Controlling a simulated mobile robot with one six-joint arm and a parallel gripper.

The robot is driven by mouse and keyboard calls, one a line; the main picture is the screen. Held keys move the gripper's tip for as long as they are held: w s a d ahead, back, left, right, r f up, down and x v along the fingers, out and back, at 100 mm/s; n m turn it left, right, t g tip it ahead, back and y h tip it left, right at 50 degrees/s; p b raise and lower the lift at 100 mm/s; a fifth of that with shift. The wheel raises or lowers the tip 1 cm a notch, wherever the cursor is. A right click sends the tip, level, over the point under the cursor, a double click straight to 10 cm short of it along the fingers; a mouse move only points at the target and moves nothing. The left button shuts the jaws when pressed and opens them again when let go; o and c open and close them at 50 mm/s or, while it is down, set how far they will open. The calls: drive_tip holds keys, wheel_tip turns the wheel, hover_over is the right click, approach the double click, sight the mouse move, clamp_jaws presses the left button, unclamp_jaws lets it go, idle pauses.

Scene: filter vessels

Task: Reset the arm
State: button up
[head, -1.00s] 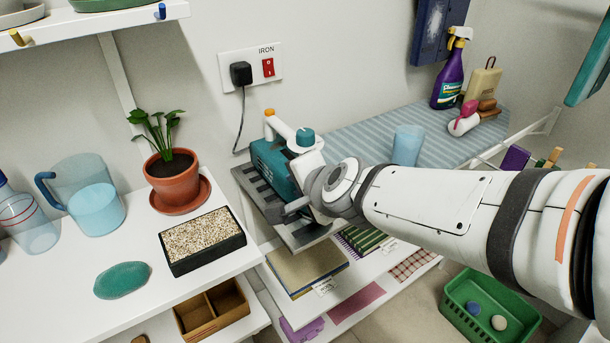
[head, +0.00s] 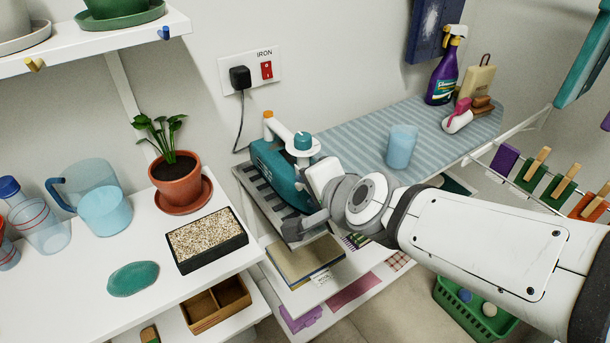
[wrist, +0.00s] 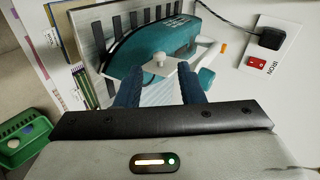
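The teal iron (head: 272,170), with a white handle, a teal knob and an orange-tipped end, rests on a grey slotted metal stand (head: 255,190) at the end of the ironing board. My gripper (head: 318,202) is just to the right of the iron. In the wrist view, the two dark fingers of my gripper (wrist: 160,92) are spread apart. A pale part of the iron (wrist: 160,68) shows beyond and between them, and they do not look closed on it. In the head view, the iron's near side is partly hidden by my gripper.
A striped ironing board (head: 440,135) carries a blue cup (head: 401,147) and a purple spray bottle (head: 443,75). A plant pot (head: 178,182) and a seed tray (head: 207,241) stand on the left shelf. The iron's cord runs to a wall plug (head: 240,77). A green basket (head: 460,312) sits below.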

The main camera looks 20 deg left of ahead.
drive_tip(key=shift+s+d+r, duration=0.15)
idle(0.4)
drive_tip(key=s+d+n+g+h+p, duration=0.2)
drive_tip(key=d+n+h+p, duration=0.1)
drive_tip(key=d, duration=1)
drive_tip(key=s+d+n+g+h+p, duration=0.3)
drive_tip(key=d+n+h, duration=0.1)
drive_tip(key=d, duration=0.9)
drive_tip(key=shift+r+h, duration=0.2)
drive_tip(key=shift+h, duration=0.1)
drive_tip(key=shift+s, duration=0.1)
